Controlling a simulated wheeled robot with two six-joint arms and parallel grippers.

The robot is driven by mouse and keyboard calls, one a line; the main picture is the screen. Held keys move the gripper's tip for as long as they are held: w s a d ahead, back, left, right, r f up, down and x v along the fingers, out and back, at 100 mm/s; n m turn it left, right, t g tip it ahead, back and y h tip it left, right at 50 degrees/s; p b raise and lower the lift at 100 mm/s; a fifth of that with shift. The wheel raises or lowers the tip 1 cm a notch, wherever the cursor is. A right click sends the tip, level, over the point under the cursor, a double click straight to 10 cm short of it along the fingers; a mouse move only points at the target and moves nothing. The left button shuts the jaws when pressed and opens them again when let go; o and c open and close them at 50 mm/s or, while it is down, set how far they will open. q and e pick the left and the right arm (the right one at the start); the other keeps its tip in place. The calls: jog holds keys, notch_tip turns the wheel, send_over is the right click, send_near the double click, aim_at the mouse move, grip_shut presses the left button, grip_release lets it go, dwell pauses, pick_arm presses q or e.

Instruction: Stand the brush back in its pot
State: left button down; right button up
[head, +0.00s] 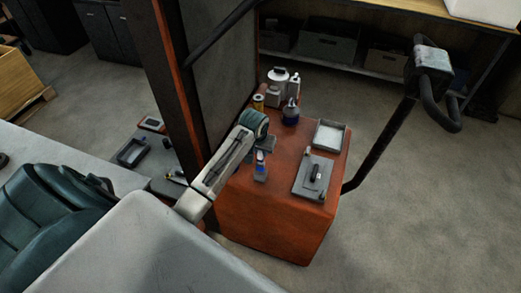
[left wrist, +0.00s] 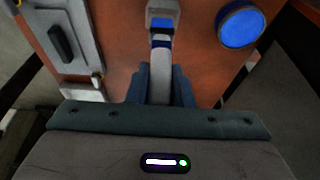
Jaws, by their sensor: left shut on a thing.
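My left gripper (head: 266,145) is over the near left part of the red-brown cabinet top (head: 272,200). In the left wrist view, its fingers (left wrist: 161,85) are shut around the pale grey handle of the brush (left wrist: 160,62). My right gripper is not in view.
White containers (head: 279,88) and a yellow-banded can (head: 258,102) stand at the back. A pale tray (head: 329,135) and a grey plate with a dark handle (head: 314,176) lie at the right. A dark upright frame (head: 170,85) rises on the left.

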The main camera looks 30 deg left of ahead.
aim_at(260, 160)
pick_arm(q)
jog(key=shift+f+b, duration=0.75)
jog(key=shift+f, duration=2.1)
jog(key=c, duration=1.2)
grip_release()
jog(key=b+v, duration=0.3)
jog(key=v, duration=0.7)
jog(key=shift+r, duration=0.4)
